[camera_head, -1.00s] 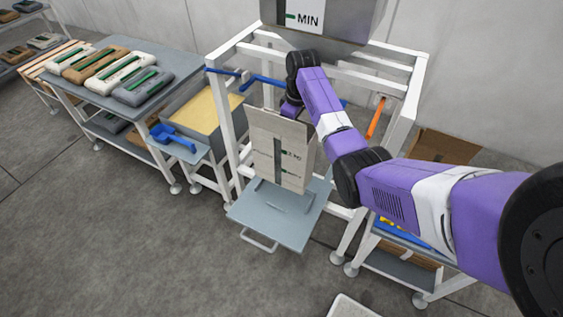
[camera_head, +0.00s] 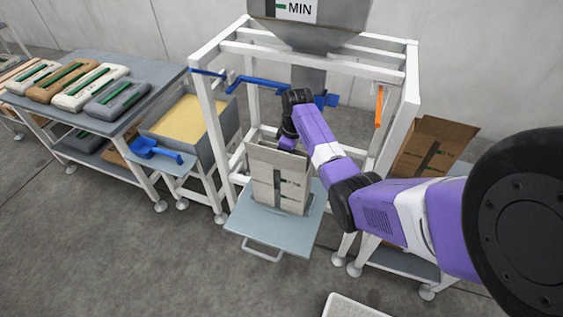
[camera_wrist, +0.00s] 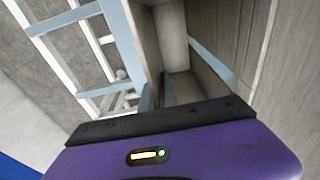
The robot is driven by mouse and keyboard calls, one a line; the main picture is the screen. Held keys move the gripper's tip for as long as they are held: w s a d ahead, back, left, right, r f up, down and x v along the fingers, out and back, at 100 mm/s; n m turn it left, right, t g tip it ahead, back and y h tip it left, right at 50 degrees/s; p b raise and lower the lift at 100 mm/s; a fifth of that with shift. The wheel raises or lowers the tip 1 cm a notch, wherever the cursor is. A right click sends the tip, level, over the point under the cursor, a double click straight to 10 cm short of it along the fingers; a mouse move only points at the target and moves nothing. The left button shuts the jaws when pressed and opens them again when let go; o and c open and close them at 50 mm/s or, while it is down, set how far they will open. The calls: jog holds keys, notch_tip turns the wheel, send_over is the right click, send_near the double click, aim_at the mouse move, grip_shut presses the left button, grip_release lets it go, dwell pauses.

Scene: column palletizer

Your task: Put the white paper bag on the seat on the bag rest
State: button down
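The pale paper bag (camera_head: 277,183) stands upright with an open top. Its base appears to meet the grey-blue plate (camera_head: 240,222) with a front handle, which looks like the bag rest; exact contact cannot be told. My gripper (camera_head: 287,143) is at the bag's rear top edge, and its fingers are hidden in the head view. In the wrist view, the purple gripper body with a black bar fills the bottom, and the bag's inner walls (camera_wrist: 172,45) rise beyond it. Whether the fingers grip the bag wall cannot be told.
A white frame (camera_head: 205,125) surrounds the plate, with a blue bar (camera_head: 257,83) and an orange handle (camera_head: 379,106). A bin of yellow material (camera_head: 188,118) and a blue scoop (camera_head: 155,151) stand left. A table (camera_head: 135,75) holds several filled bags.

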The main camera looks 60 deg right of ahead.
jog(key=shift+f, duration=0.15)
jog(key=c, duration=1.6)
grip_release()
jog(key=shift+c, duration=0.2)
jog(key=r, duration=0.4)
jog(key=s+r, duration=0.1)
jog(key=r, duration=0.7)
jog(key=shift+s+d+r, duration=0.1)
jog(key=shift+s, duration=0.15)
